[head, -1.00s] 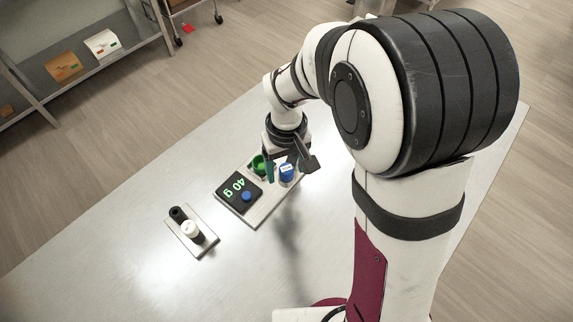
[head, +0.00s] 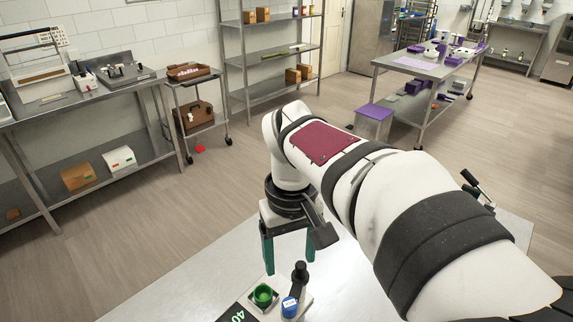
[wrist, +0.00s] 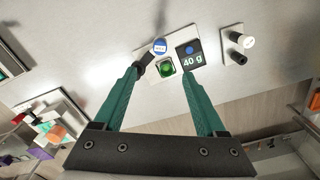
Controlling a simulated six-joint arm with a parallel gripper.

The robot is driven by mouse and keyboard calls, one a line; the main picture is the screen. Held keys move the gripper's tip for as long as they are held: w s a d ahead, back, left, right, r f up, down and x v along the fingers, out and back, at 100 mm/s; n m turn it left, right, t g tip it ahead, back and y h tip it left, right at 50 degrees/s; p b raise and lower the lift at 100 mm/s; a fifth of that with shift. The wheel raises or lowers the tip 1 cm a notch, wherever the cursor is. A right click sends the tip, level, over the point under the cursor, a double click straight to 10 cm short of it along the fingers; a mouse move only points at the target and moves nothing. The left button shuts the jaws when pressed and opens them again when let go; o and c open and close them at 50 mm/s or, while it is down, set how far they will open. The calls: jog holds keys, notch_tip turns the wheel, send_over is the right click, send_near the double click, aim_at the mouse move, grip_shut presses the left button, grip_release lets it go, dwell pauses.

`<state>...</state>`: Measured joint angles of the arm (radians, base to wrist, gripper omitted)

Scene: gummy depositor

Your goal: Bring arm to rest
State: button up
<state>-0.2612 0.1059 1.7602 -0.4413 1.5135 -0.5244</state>
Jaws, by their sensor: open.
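My gripper (head: 289,258) is open and empty, with its two teal fingers apart and pointing down, raised above the metal table (head: 190,285). My arm reaches across the right side of the head view.
A small plate (wrist: 229,57) with a black post and a white-topped post stands beside the panel in the wrist view. Shelving (head: 270,55), a cart (head: 195,110) and a side table (head: 420,65) stand well beyond the table.

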jog(key=s+d+f+m, duration=0.1)
jog(key=s+f+m, duration=0.1)
jog(key=s, duration=0.4)
jog(key=s+d+f+m+y, duration=0.1)
jog(key=s+d+f+m, duration=0.1)
jog(key=s+m, duration=0.2)
jog(key=s+d+f+m, duration=0.2)
jog(key=s+m, duration=0.1)
jog(key=s, duration=0.7)
jog(key=shift+d+m+y, duration=0.15)
jog(key=shift+m+y, duration=0.15)
jog(key=shift+y, duration=0.1)
